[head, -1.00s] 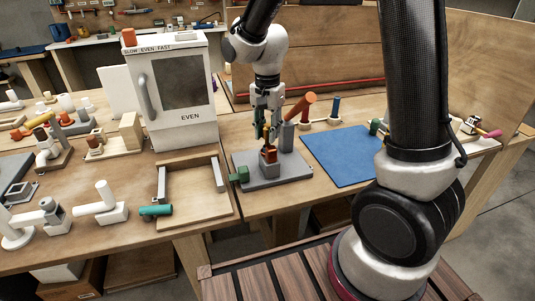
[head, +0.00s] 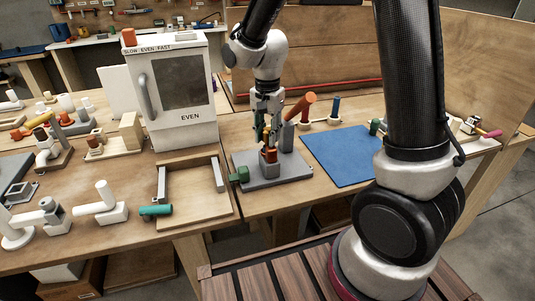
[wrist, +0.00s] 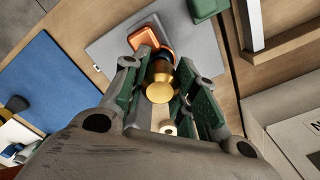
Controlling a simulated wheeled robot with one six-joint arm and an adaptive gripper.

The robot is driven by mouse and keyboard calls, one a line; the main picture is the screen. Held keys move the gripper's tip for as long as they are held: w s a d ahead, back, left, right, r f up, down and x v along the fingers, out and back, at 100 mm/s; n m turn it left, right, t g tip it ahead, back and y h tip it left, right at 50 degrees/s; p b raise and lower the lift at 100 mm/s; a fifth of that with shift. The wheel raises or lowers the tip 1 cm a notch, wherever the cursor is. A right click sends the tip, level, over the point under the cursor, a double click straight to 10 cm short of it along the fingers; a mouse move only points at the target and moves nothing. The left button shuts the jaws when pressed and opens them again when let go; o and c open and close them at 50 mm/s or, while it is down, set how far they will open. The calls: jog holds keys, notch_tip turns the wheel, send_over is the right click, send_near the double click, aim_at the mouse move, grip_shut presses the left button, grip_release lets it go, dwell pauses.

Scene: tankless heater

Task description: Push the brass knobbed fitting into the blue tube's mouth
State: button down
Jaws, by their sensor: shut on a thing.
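My gripper (head: 267,142) points down over the grey base plate (head: 290,172). In the wrist view my gripper (wrist: 167,100) has its green-padded fingers shut on the brass fitting (wrist: 160,88), whose round knob faces the camera. Just past the fitting a bit of the blue tube (wrist: 166,52) shows, close against it. The tube stands by an orange block (wrist: 143,38) on the plate, also seen in the head view (head: 269,156). The fitting and tube mouth are mostly hidden by the fingers, so I cannot tell how deep the fitting sits.
On the same plate stand a grey post with an orange tilted handle (head: 300,106) and a green block (head: 240,174). A blue mat (head: 342,157) lies to the right, an open wooden tray (head: 195,210) to the left. A white cabinet (head: 180,90) stands behind left.

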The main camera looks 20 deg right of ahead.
aim_at(268, 129)
jog(key=c, duration=1)
grip_release()
jog(key=shift+c, duration=0.2)
notch_tip(268, 129, up, 12)
